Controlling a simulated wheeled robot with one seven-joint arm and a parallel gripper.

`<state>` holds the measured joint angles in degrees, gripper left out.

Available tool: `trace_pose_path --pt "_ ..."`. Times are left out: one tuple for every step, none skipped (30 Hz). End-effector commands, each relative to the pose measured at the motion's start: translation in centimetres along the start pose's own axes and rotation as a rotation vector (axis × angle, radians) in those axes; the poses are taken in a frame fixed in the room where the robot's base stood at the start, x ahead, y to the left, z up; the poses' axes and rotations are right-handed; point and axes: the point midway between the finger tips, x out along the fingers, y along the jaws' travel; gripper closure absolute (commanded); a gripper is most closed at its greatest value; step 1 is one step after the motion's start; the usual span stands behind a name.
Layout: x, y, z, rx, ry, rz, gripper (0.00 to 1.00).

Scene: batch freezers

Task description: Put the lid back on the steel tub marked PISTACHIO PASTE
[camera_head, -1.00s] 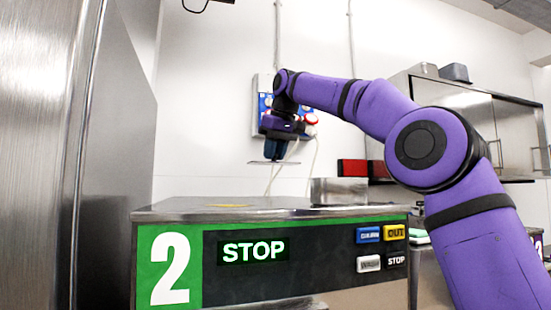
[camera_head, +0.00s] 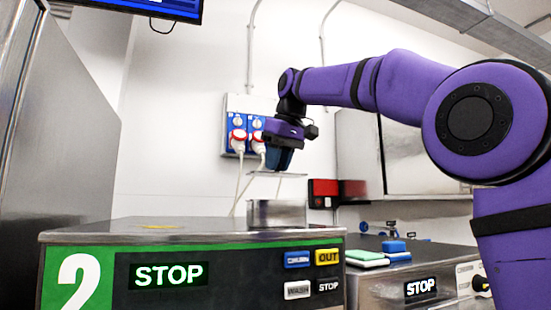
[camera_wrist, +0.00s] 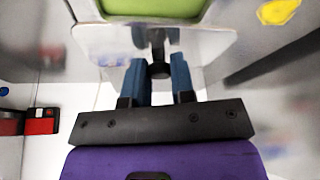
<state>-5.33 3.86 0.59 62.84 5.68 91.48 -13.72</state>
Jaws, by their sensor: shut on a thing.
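My gripper (camera_head: 283,160) is shut on the black knob of a thin steel lid (camera_head: 290,174). In the wrist view, the blue fingers of my gripper (camera_wrist: 157,72) stand on both sides of the knob, and the lid (camera_wrist: 105,42) is a flat shiny plate. A steel tub (camera_head: 277,214) stands on top of machine 2, below the lid with a gap between them. In the wrist view, the tub's green contents (camera_wrist: 150,8) show past the lid's edge, so the lid looks offset from the opening. No marking on the tub is readable.
The top of machine 2 (camera_head: 120,232) is mostly clear, with a yellow spot (camera_head: 160,227). Blue wall sockets (camera_head: 243,130) with hanging cables are behind my gripper. A red box (camera_head: 322,190) is right of the tub. Green and blue pads (camera_head: 365,257) lie on the neighbouring machine.

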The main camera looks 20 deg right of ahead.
Motion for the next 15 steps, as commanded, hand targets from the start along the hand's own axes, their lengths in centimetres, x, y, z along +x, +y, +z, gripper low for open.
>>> trace_pose_path --pt "0.4 0.0 0.2 0.0 -0.001 0.0 0.99" --pt "0.7 0.0 0.3 0.0 -0.002 0.0 0.99" --pt "0.9 0.0 0.5 0.0 -0.001 0.0 0.99" --pt "1.2 0.0 0.6 0.0 -0.001 0.0 0.99" --pt "1.4 0.0 0.7 0.0 -0.001 0.0 0.99" --pt "1.7 0.0 0.8 0.0 -0.001 0.0 0.99" --pt "2.0 0.0 0.9 0.0 -0.001 0.0 0.99" --pt "2.2 0.0 1.0 0.0 -0.001 0.0 0.99" --pt "2.5 0.0 1.1 0.0 -0.001 0.0 0.99" --pt "2.8 0.0 1.2 0.0 -0.002 0.0 0.99" --pt "3.0 0.0 1.3 0.0 -0.001 0.0 0.99" --pt "3.2 0.0 1.4 0.0 0.0 0.0 0.99" --pt "3.4 0.0 1.4 0.0 -0.001 0.0 0.99" --pt "3.6 0.0 1.5 0.0 -0.001 0.0 0.99" --pt "3.8 0.0 1.6 0.0 0.0 0.0 0.99"
